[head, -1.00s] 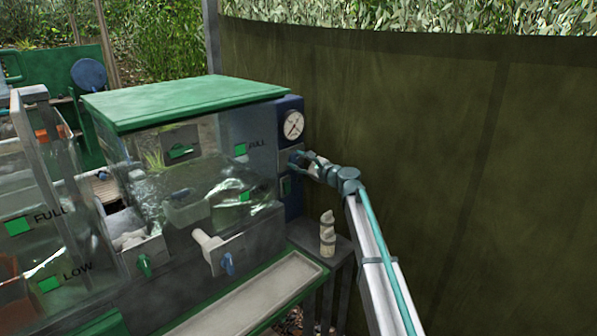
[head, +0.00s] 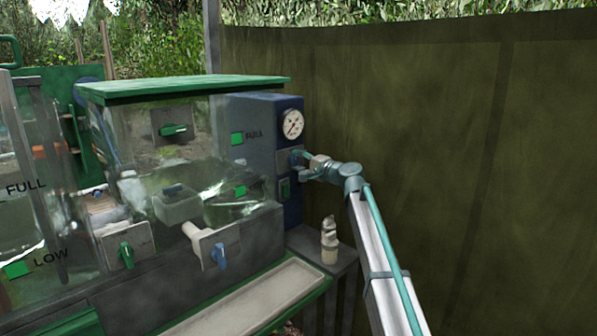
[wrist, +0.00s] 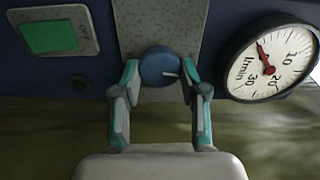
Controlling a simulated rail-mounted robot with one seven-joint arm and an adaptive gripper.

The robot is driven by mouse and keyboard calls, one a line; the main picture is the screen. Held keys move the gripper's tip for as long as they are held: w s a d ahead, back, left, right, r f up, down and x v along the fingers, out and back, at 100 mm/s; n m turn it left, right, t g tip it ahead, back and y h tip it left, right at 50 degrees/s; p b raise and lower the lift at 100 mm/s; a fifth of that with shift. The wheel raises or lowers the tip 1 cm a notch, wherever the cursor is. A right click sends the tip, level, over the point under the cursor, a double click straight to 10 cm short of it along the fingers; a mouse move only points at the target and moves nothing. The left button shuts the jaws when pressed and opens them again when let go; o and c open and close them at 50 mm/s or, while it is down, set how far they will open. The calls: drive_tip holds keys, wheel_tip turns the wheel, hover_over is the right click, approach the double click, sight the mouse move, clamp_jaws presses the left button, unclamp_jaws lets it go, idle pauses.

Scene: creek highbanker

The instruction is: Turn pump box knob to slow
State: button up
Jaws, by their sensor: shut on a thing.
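The pump box (head: 262,200) is a blue box at the right end of the clear tank. In the head view my gripper (head: 303,163) reaches the box front from the right, and hides part of the knob (head: 294,158). Any speed marks around the knob are not readable.
A round dial gauge (wrist: 268,57) with a red needle is right of the knob; it is above it in the head view (head: 292,123). A green switch (wrist: 48,37) is on the other side. A small bottle (head: 329,240) stands on a ledge below my arm.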

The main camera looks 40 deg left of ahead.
drive_tip(key=shift+n+b, duration=0.65)
drive_tip(key=shift+n, duration=0.15)
drive_tip(key=o, duration=1.1)
drive_tip(key=shift+o, duration=0.2)
drive_tip(key=shift+d, duration=0.2)
drive_tip(key=s+d, duration=0.1)
drive_tip(key=d, duration=1)
drive_tip(key=shift+d, duration=0.35)
